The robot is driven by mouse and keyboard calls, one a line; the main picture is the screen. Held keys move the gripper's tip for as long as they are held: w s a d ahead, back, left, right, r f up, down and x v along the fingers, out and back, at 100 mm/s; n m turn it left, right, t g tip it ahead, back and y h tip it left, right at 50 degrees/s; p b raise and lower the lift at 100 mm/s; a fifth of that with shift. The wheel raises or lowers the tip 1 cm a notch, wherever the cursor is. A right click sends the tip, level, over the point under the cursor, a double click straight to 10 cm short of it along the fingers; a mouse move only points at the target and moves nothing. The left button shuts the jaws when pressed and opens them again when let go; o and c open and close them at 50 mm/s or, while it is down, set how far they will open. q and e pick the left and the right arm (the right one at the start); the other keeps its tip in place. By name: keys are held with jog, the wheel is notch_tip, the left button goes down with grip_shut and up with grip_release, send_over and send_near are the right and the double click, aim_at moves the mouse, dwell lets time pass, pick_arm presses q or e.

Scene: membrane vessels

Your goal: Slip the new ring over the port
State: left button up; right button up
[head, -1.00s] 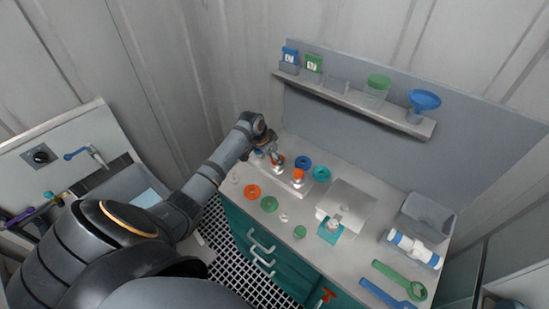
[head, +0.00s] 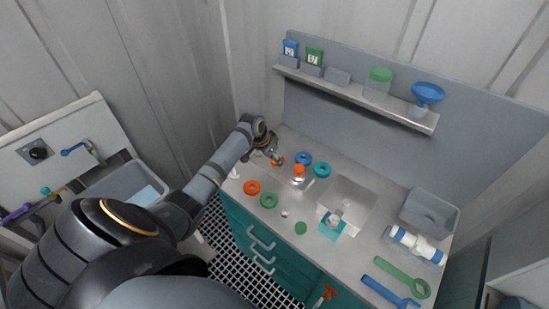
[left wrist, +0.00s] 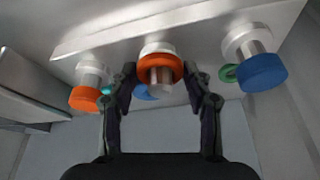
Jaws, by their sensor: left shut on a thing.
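The orange ring (left wrist: 175,66) is between the fingers of my left gripper (left wrist: 161,74) in the left wrist view, which is shut on it. The ring sits around the middle port (left wrist: 160,78), whose metal end sticks out past it, with a white collar behind. In the head view my left gripper (head: 273,154) is at the far left of the bench, with orange (head: 278,161) showing at its tip. The fingers partly hide the ring there. My right gripper is not in view.
Neighbouring ports carry an orange cap (left wrist: 84,99) and a blue cap (left wrist: 262,73), close beside the fingers. A sink basin (head: 364,193) is further right.

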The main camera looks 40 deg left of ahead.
pick_arm(q)
jog(key=shift+f, duration=0.1)
jog(key=o, duration=0.9)
jog(key=v, duration=1.2)
